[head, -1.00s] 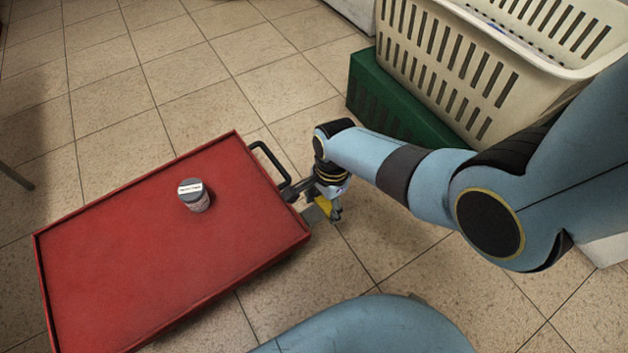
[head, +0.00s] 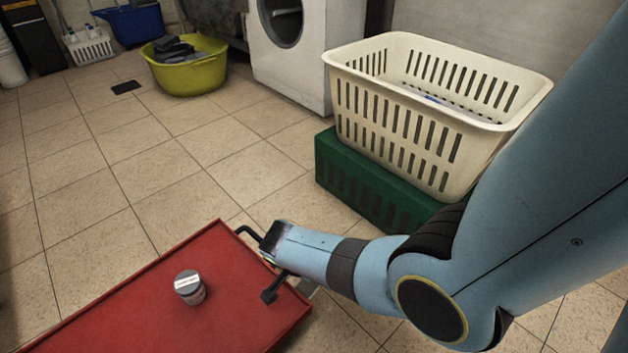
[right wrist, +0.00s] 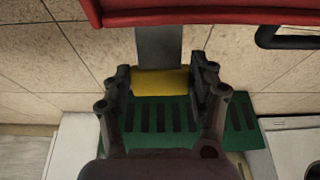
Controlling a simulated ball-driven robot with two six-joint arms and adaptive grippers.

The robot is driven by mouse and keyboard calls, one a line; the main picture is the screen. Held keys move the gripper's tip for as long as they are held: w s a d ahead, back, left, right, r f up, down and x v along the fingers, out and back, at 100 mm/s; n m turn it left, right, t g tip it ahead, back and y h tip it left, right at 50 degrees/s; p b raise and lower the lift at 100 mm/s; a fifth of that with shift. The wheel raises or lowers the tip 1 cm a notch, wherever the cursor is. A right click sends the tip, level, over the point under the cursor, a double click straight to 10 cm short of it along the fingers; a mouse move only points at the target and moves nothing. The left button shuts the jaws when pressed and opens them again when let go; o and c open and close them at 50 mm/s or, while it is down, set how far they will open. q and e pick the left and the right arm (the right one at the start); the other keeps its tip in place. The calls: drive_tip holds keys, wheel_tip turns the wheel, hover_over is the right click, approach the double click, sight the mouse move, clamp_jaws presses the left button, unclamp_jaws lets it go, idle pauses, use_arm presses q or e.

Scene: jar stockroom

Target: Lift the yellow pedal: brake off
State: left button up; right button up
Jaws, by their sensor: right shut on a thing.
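The yellow pedal (right wrist: 160,83) shows in the right wrist view as a short yellow block on a flat grey stem (right wrist: 158,46). The stem runs up to the red trolley's edge. My right gripper (right wrist: 163,80) is shut on the pedal, with one dark finger at each side of it. In the head view the red trolley (head: 130,312) lies at the lower left, and my right forearm reaches its handle end. My left gripper is out of view.
A lidded jar (head: 189,287) stands on the trolley, beside its black handle (head: 247,233). A cream basket (head: 400,130) sits on a green crate (head: 350,185) behind my right arm. A washing machine (head: 310,75) and yellow tub (head: 187,72) stand farther back.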

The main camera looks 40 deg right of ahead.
sight(307, 288)
drive_tip(key=shift+a, duration=0.1)
idle(0.4)
drive_tip(key=o, duration=1.7)
drive_tip(key=shift+o, duration=0.2)
drive_tip(key=v, duration=0.7)
drive_tip(key=shift+a+r, duration=0.15)
drive_tip(key=shift+r, duration=0.05)
drive_tip(key=shift+s, duration=0.15)
